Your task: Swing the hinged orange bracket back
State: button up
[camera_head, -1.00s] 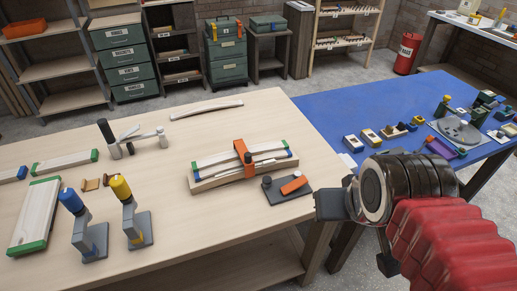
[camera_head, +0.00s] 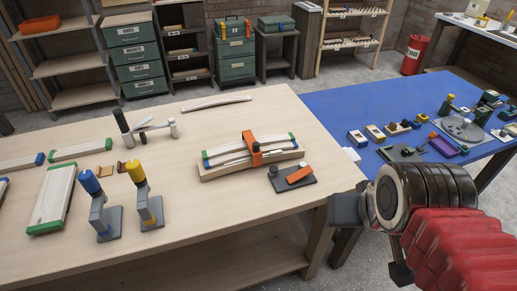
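An orange bracket (camera_head: 254,151) stands across a stack of pale slats with green and blue ends on a wooden base (camera_head: 222,174), at the right of the wooden bench. Its hinge is too small to make out. Just to its right, a dark plate (camera_head: 281,187) carries a flat orange bar (camera_head: 299,174) and a dark knob. My gripper (camera_head: 347,211) is at the lower right, beyond the bench's right edge and apart from both orange parts. Its fingers are not clear enough to tell open from shut, and nothing shows held in it.
Blue-topped (camera_head: 98,198) and yellow-topped (camera_head: 146,195) upright clamps stand at the bench's front. A lever clamp (camera_head: 145,128) stands behind them. A blue table (camera_head: 385,111) with small parts adjoins on the right. The bench surface (camera_head: 215,215) in front of the slat stack is clear.

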aim_at(252, 148)
jog(key=k, duration=0.65)
jog(key=u, duration=0.65)
jog(key=i, duration=1)
jog(key=u, duration=0.05)
